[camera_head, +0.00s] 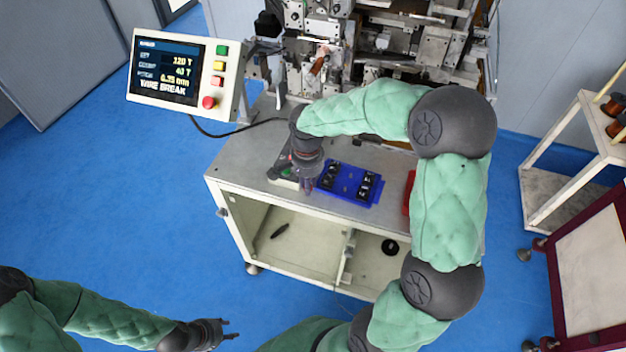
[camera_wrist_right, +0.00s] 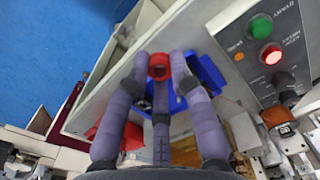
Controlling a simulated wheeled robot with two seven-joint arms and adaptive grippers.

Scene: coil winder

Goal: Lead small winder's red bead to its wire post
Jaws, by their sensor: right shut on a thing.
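In the head view my right gripper (camera_head: 306,186) points down over the bench front, beside the blue tray, and the bead cannot be made out there. A small grey unit (camera_head: 284,170), perhaps the small winder, is partly hidden behind the gripper. I cannot make out its wire post or the wire. My left gripper (camera_head: 222,332) is open and empty, low over the floor, away from the bench.
A blue tray (camera_head: 348,183) with black parts lies right of my right gripper. A red bin (camera_head: 409,192) is partly behind my arm. A control panel (camera_wrist_right: 268,50) with lit lamps shows in the wrist view. The large machine (camera_head: 380,45) fills the bench's back.

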